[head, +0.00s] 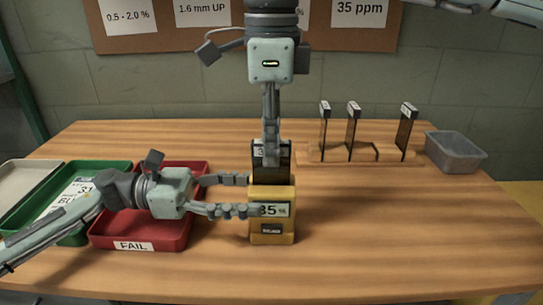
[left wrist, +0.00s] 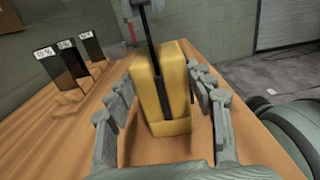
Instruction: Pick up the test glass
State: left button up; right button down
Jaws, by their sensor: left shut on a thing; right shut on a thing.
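A yellow meter (head: 272,231) with a "35 %" label stands upright on the table. It also shows in the left wrist view (left wrist: 160,95). My left gripper (head: 250,196) comes in from the left, with its fingers on both sides of the meter, shut on it. A dark test glass (head: 284,156) with a white label stands upright at the meter's top. I cannot tell how deep it sits in the meter. My right gripper (head: 270,158) points down from above, shut on this glass, and its fingers hide part of the glass and label.
A wooden rack (head: 376,154) with 3 dark labelled glasses stands at the back right. A grey bin (head: 455,153) is beside it. A red FAIL tray (head: 190,238), a green tray (head: 75,238) and a pale tray (head: 22,174) lie left. The front right table is clear.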

notch_tip(320, 180, up, 16)
jog(key=shift+r, duration=0.2)
pick_arm(q)
jog(key=o, duration=1)
jog(key=shift+c, duration=0.2)
